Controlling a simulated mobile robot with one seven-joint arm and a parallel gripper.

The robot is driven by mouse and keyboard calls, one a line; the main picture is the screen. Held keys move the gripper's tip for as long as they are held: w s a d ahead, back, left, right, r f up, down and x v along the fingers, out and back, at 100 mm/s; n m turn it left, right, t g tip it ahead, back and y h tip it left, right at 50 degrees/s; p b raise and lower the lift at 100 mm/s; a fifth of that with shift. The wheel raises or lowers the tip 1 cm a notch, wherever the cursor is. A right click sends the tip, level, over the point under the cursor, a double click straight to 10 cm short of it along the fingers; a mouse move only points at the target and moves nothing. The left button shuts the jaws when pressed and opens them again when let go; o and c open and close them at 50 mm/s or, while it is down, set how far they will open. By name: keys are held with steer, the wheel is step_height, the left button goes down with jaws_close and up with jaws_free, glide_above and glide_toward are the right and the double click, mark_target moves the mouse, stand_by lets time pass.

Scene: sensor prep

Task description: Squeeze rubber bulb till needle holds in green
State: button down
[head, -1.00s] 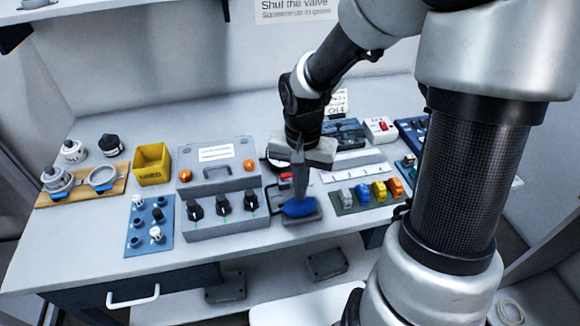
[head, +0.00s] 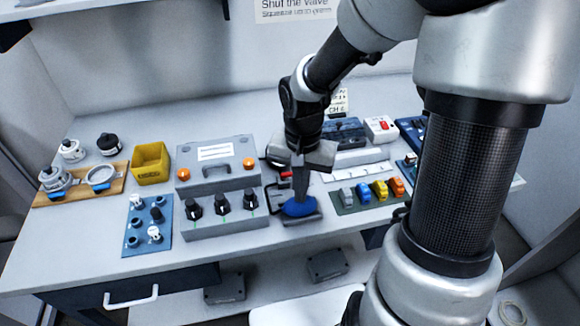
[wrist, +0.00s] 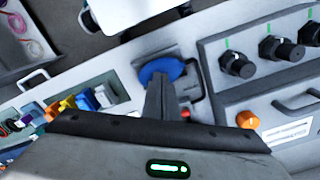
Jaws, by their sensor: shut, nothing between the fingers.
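The blue rubber bulb (head: 299,206) lies on a small grey base between the knob box and the row of coloured connectors; it also shows in the wrist view (wrist: 160,69). My gripper (head: 300,196) points down with its fingers shut and their tips at the top of the bulb, apparently touching or just above it. The fingers are not around the bulb. The gauge with the needle is mostly hidden behind my gripper, so I cannot read it. A red part (head: 286,174) shows beside my fingers.
A grey box with black knobs (head: 222,207) stands close on the left. A green board with coloured connectors (head: 342,209) is close on the right. A yellow bin (head: 151,163) and a blue panel (head: 147,225) are further left. The bench front edge is near.

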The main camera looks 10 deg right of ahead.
steer(key=shift+f+b, duration=0.5)
steer(key=shift+f, duration=0.1)
stand_by(0.5)
step_height(320, 180, up, 7)
steer(key=p, duration=0.6)
steer(key=shift+r, duration=0.1)
stand_by(0.7)
step_height(320, 180, down, 5)
steer(key=m+b, duration=0.1)
steer(key=m, duration=1.1)
steer(key=shift+r, duration=0.15)
